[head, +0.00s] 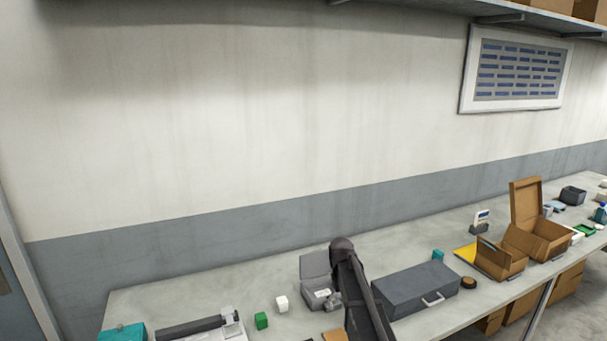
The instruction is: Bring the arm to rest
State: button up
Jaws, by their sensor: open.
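A dark arm link of mine rises from the bottom edge of the head view, right of centre, and ends in a rounded joint in front of the bench. My gripper does not show in this view, so its jaws and anything near them are out of sight. The arm link hides part of the bench and the edge of an open grey box (316,265) beside it.
The grey bench (215,275) runs along the wall. Open cardboard boxes (540,240) stand at right. A shelf (500,14) overhangs upper right.

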jog(key=s+d+f+m+t+b, duration=0.1)
jog(key=s+d+f+b, duration=0.1)
jog(key=s, duration=0.9)
jog(key=s+d+f+m+t+b, duration=0.1)
jog(key=s+d+f+b, duration=0.1)
jog(key=s, duration=0.9)
jog(key=shift+d+f+y, duration=0.3)
jog(key=shift+f+y, duration=0.1)
jog(key=shift+f, duration=0.45)
